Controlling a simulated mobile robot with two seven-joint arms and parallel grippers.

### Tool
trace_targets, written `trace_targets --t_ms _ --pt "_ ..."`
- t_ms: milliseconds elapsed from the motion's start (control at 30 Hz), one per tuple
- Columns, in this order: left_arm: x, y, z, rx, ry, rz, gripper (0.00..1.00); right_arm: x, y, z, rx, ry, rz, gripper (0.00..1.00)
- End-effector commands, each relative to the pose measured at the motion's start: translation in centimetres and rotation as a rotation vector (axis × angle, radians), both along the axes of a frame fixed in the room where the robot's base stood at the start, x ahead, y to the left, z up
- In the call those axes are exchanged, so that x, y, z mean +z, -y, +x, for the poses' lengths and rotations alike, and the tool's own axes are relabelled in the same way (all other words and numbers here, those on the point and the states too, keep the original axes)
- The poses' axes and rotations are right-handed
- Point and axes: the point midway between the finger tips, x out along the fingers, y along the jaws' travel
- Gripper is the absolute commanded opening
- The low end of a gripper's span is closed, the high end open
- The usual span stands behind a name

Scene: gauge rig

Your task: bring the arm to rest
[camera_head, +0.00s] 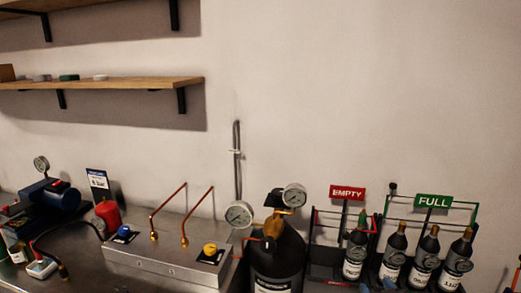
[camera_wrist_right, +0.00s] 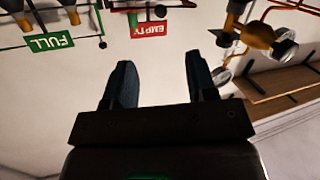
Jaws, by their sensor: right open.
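My right gripper (camera_wrist_right: 161,72) shows in the right wrist view with its two dark fingers spread wide apart and nothing between them. That view is upside down, with the pale wall behind the fingers. In the head view, dark shapes at the bottom edge below the bottles may be the tips of my right gripper (camera_head: 376,286), but they are hard to make out. My left gripper is in neither view.
A black cylinder (camera_head: 277,262) with gauges stands mid-bench. To its right are racks with an EMPTY sign (camera_head: 347,192) and a FULL sign (camera_head: 433,201), holding several dark bottles. A metal box (camera_head: 160,262) with copper pipes stands left. Shelves (camera_head: 110,83) hang above.

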Motion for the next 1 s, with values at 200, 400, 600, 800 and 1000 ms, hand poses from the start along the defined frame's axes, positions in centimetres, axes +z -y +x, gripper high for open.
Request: trace_targets --t_ms 200,400,600,800,1000 --pt "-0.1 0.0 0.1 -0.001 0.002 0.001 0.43 -6.8 -1.0 -8.9 -0.016 -0.139 0.044 0.52" --pt "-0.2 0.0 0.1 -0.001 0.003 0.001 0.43 -12.6 -1.1 -16.9 -0.054 -0.293 0.080 0.52" --pt "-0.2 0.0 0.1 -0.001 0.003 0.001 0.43 -15.7 -0.5 -21.9 -0.090 -0.389 0.092 0.52" --pt "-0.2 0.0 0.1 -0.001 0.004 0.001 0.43 -16.3 -0.3 -23.0 -0.097 -0.410 0.092 0.52" --pt "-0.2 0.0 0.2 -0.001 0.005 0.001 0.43 -16.3 -0.3 -22.9 -0.097 -0.410 0.091 0.52"
